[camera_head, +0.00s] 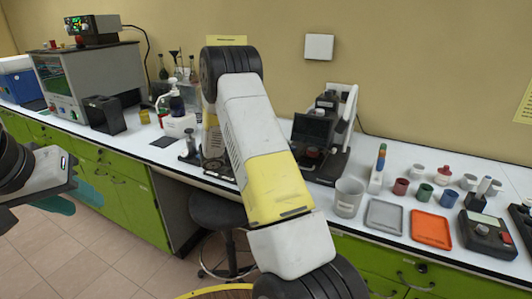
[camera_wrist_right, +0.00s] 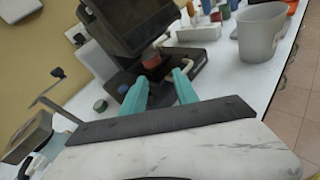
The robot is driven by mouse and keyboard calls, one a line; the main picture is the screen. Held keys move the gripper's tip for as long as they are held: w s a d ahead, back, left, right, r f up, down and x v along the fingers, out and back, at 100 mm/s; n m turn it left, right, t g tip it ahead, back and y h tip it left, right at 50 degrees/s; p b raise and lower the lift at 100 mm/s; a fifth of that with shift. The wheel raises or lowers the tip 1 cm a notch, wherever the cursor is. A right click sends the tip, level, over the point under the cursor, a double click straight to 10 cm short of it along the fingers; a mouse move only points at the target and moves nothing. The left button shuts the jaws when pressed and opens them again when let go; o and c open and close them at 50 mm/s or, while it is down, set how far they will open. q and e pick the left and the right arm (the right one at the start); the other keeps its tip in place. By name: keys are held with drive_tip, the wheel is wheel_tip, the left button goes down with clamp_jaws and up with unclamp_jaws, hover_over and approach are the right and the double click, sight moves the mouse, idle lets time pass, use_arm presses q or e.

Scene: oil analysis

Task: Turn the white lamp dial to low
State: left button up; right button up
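A dark device (camera_head: 313,128) with a white curved arm (camera_head: 348,108) stands on the bench against the wall. I cannot pick out a white lamp dial on it. In the right wrist view a dark boxy device (camera_wrist_right: 130,25) fills the top, with a red-brown round part (camera_wrist_right: 151,60) under it. My right gripper (camera_wrist_right: 163,85) has its two teal fingers apart, pointing toward this part, with nothing seen between them. In the head view my right arm hides its gripper. My left gripper (camera_head: 72,198) is open and empty at the left, in front of the green cabinets.
A grey beaker (camera_head: 349,197), a grey tray (camera_head: 384,216) and an orange tray (camera_head: 431,228) lie right of the device, with several small cups beyond. A large grey instrument (camera_head: 90,75) stands at the left. A dark stool (camera_head: 219,211) is under the bench.

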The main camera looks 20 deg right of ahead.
drive_tip(key=w+f+n+t+h, duration=0.1)
drive_tip(key=w+f+n, duration=0.1)
drive_tip(key=w+a+f+n+t+h, duration=0.1)
drive_tip(key=w+f+n+t, duration=0.1)
drive_tip(key=w+f, duration=0.1)
drive_tip(key=shift+w+a+f+n, duration=0.1)
drive_tip(key=shift+w+f+n, duration=0.1)
drive_tip(key=shift+w+n, duration=0.1)
drive_tip(key=shift+w+f, duration=0.1)
drive_tip(key=shift+t, duration=0.4)
drive_tip(key=x, duration=0.7)
drive_tip(key=shift+d, duration=0.35)
clamp_jaws()
